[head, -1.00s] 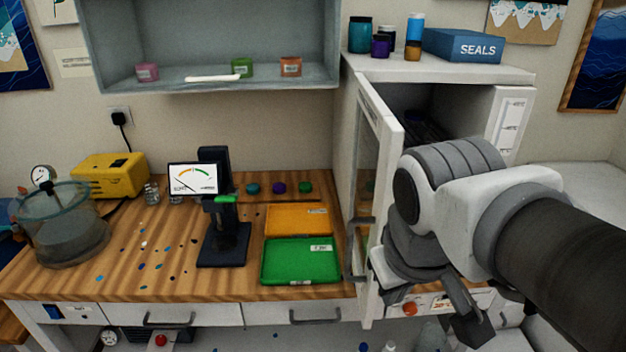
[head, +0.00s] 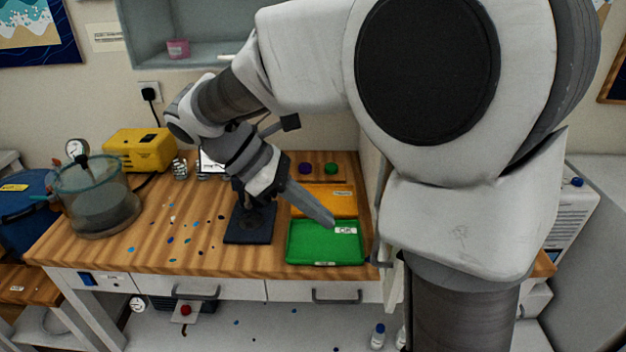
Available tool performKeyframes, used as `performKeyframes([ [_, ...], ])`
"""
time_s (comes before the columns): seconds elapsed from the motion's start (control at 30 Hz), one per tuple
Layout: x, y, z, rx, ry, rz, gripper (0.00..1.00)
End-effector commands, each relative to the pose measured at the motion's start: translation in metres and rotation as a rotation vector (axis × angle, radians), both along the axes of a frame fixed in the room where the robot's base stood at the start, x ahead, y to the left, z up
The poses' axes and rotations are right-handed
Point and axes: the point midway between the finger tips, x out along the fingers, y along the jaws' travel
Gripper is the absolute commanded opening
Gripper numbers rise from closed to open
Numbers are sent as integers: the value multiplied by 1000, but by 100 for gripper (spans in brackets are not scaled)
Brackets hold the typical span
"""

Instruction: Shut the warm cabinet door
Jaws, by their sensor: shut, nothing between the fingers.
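The warm cabinet is mostly hidden behind my arm; part of its white right side (head: 572,228) shows at the right. A narrow white strip of its door (head: 393,288) and a bit of the dark handle (head: 376,257) show just left of my arm, out at the bench's front edge. The door appears to stand open, but its angle is hidden. My gripper (head: 328,220) is shut and empty, pointing right and down above the green tray, left of the door and apart from it.
The green tray (head: 300,250) and orange tray (head: 312,199) lie on the wooden bench (head: 150,255) below my gripper. A dark stand (head: 248,228) is close to its left. A glass chamber (head: 95,205) and yellow pump (head: 140,146) are farther left. A wall shelf (head: 200,55) hangs above.

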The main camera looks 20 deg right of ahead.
Motion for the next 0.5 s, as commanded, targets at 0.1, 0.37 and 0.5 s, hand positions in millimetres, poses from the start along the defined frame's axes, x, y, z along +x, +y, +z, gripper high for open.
performKeyframes([
  [0.1, -3, -9, -9, -1, 2, -3, 0],
  [0.37, -15, -45, -47, -1, 2, -6, 0],
  [0.5, -21, -64, -67, -1, 1, -5, 0],
])
